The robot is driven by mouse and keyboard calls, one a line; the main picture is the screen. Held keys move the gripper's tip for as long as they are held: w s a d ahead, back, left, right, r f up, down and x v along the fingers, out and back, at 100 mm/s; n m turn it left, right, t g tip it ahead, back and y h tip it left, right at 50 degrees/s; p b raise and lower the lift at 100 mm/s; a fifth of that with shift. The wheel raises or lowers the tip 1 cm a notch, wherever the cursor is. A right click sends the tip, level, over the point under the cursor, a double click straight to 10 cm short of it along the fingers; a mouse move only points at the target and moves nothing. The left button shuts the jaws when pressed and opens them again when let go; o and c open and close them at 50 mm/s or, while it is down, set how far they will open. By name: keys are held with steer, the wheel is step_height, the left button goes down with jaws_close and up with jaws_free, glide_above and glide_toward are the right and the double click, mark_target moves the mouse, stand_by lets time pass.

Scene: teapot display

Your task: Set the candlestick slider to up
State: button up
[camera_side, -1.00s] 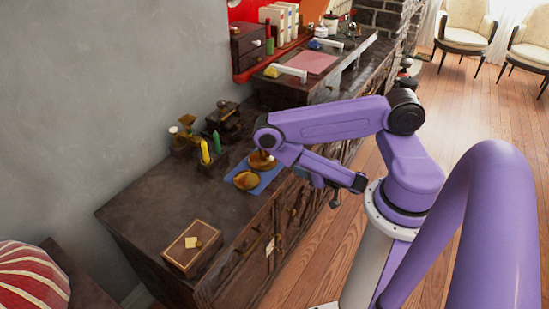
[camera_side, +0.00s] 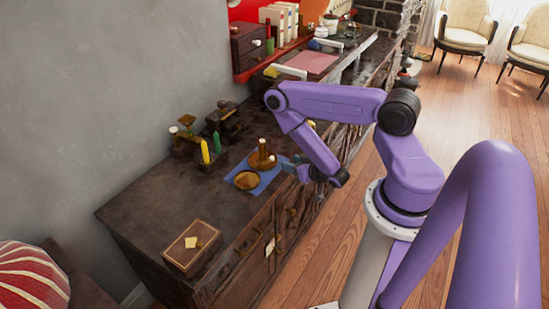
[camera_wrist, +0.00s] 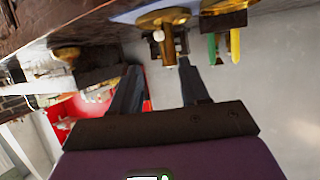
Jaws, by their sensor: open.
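The brass candlestick (camera_side: 262,158) stands upright on a blue mat (camera_side: 270,179) on the dark cabinet top. In the wrist view, which is upside down, the candlestick (camera_wrist: 168,48) hangs from the top edge, just beyond the fingertips. My gripper (camera_side: 287,168) is at the right edge of the mat, low and pointing left toward the candlestick. In the wrist view my gripper (camera_wrist: 158,75) has its two fingers apart, with nothing held between them.
A round brass dish (camera_side: 246,180) lies on the mat in front of the candlestick. A wooden box (camera_side: 192,246) sits at the near end.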

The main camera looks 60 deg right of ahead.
mark_target(272, 156)
steer(key=shift+x, duration=5.45)
jaws_close()
